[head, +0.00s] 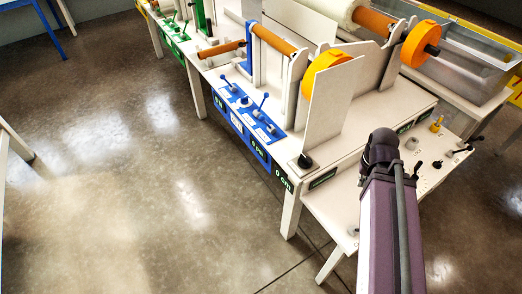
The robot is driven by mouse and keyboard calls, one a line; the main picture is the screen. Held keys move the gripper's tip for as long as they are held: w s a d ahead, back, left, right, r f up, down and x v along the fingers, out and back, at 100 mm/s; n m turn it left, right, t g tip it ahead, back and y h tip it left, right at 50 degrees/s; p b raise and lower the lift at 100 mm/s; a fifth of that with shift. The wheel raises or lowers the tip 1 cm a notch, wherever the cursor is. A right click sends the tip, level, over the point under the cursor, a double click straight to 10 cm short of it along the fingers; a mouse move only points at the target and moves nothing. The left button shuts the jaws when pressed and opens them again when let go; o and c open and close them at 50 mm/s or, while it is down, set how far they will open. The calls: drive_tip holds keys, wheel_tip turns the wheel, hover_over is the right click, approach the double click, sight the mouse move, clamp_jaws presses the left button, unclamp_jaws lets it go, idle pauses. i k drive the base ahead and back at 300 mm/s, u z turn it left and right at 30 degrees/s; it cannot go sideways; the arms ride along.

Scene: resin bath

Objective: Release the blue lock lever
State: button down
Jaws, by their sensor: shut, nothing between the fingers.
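A blue control panel (236,122) is mounted on the front edge of the white machine table in the head view. Two blue levers stand up from it: a left lever (225,83) and a right lever (263,101), the right one leaning right. Small knobs sit between and beside them. I cannot tell which lever is the lock lever, or its lock state. My arm rises at the lower right, its dark joint right of the panel and apart from it. My gripper's fingers do not show.
An orange wheel (326,72) and upright white plates (334,100) stand right of the panel. A black knob (304,160) sits at the table corner. A green panel with levers (180,47) lies farther left. Open concrete floor (120,180) lies in front.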

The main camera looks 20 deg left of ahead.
sight(223, 77)
drive_tip(key=z, duration=0.1)
drive_tip(key=k, duration=1.6)
drive_tip(key=u, duration=0.65)
drive_tip(key=i, duration=1.7)
drive_tip(key=u, duration=0.05)
